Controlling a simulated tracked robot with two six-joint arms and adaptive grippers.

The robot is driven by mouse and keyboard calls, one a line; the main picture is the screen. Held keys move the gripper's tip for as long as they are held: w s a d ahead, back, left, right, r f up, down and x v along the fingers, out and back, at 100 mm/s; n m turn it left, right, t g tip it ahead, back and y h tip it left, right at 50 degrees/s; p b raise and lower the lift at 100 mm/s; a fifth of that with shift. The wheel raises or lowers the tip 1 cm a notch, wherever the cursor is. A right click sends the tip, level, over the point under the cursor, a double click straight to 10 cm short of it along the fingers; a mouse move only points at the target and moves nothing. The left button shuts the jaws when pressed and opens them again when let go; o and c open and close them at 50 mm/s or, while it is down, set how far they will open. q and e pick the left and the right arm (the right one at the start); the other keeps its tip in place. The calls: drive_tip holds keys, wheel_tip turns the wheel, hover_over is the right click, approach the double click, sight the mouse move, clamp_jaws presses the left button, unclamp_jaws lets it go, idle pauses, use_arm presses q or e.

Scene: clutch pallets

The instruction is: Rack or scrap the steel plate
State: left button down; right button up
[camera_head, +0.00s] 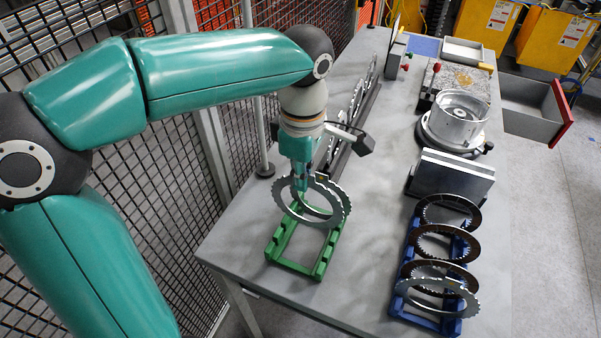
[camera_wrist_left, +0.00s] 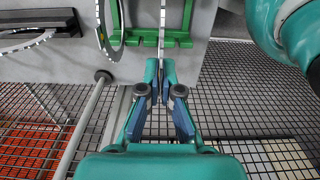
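The green rack (camera_head: 322,262) stands near the table's front left. Two silver toothed ring plates show at it: a front steel plate (camera_head: 342,208) leaning to the right, and a second steel plate (camera_head: 284,197) beside it under my gripper. My left gripper (camera_head: 301,186) points down over the rack. In the left wrist view, the gripper fingers (camera_wrist_left: 160,72) close on both faces of a plate seen edge-on (camera_wrist_left: 162,28). The other plate (camera_wrist_left: 107,35) is apart, to the left, by the green rack (camera_wrist_left: 185,40). The lower rims in the slots are partly hidden. My right gripper is not in view.
A blue rack (camera_head: 452,325) at right holds dark rings and a silver toothed plate (camera_head: 440,290). Behind it are a grey block (camera_head: 452,174) and a metal drum (camera_head: 458,115). A dark rack of plates (camera_head: 365,100) lines the left edge. An open drawer (camera_head: 535,105) has a red front.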

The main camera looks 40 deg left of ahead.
use_arm(q)
drive_tip(key=shift+f+b, duration=2.9)
drive_tip(key=shift+f, duration=0.95)
drive_tip(key=c, duration=1.2)
unclamp_jaws()
drive_tip(key=shift+c, duration=0.2)
wheel_tip(320, 180, up, 8)
drive_tip(key=p, duration=0.7)
